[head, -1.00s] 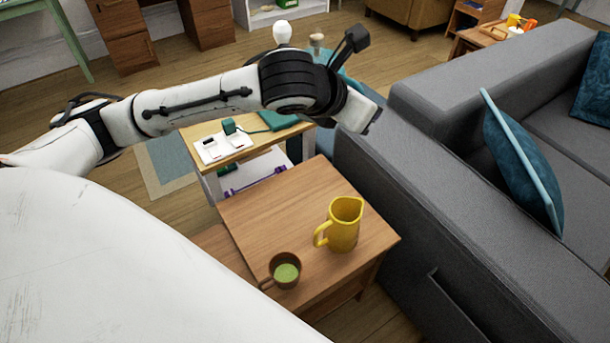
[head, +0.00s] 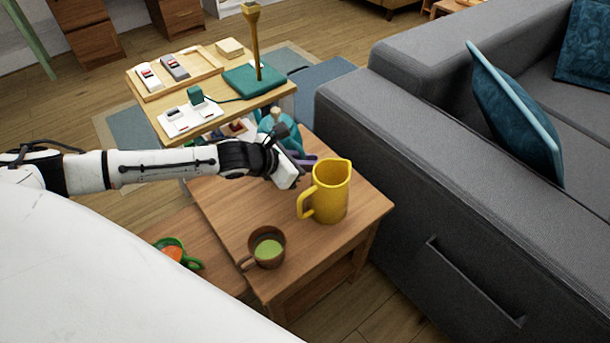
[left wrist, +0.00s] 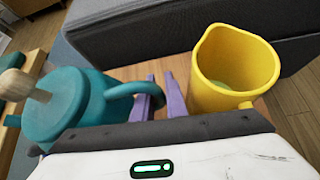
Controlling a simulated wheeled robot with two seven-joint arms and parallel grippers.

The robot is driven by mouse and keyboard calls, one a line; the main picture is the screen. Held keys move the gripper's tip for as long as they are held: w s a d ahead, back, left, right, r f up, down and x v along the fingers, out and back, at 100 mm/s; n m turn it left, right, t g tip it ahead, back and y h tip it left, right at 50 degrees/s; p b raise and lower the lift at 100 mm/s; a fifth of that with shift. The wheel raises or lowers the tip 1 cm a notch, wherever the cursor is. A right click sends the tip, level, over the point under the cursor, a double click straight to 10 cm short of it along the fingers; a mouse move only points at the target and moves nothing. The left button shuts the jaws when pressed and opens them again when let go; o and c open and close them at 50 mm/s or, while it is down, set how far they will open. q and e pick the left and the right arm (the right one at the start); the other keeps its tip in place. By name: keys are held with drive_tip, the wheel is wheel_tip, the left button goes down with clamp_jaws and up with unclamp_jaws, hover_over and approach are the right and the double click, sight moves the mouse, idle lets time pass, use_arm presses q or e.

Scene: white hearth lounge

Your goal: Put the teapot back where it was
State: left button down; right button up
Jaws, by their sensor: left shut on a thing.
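The teal teapot (head: 266,122) with a wooden lid knob is at the far end of the wooden side table (head: 225,205), partly hidden behind my left gripper (head: 306,162). In the left wrist view the teapot (left wrist: 62,112) is upright on the left, its curved handle reaching the purple fingers (left wrist: 158,97). My left gripper is shut on that handle. I cannot tell whether the teapot's base touches the table. A yellow pitcher (head: 332,190) stands close to the right of the fingers; it also shows in the left wrist view (left wrist: 232,70). My right gripper is not in view.
A brown mug (head: 266,248) with green contents stands near the table's front edge. A green cup (head: 172,251) with orange contents is lower left. Beyond is a trolley (head: 225,118) with switches, a teal book and a tall post. A grey sofa (head: 400,170) borders the right.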

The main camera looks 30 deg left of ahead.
use_arm(q)
drive_tip(key=shift+w+f, duration=0.1)
drive_tip(key=shift+f, duration=0.75)
wheel_tip(320, 180, down, 3)
drive_tip(key=shift+f+b, duration=0.1)
drive_tip(key=shift+b, duration=0.55)
drive_tip(key=c, duration=2.1)
unclamp_jaws()
drive_tip(key=shift+s+f, duration=0.15)
drive_tip(key=shift+s, duration=0.05)
drive_tip(key=shift+s+a+r, duration=0.1)
drive_tip(key=shift+s+r, duration=0.1)
drive_tip(key=shift+r, duration=0.1)
drive_tip(key=p+v, duration=0.2)
drive_tip(key=v, duration=0.9)
drive_tip(key=shift+s, duration=0.2)
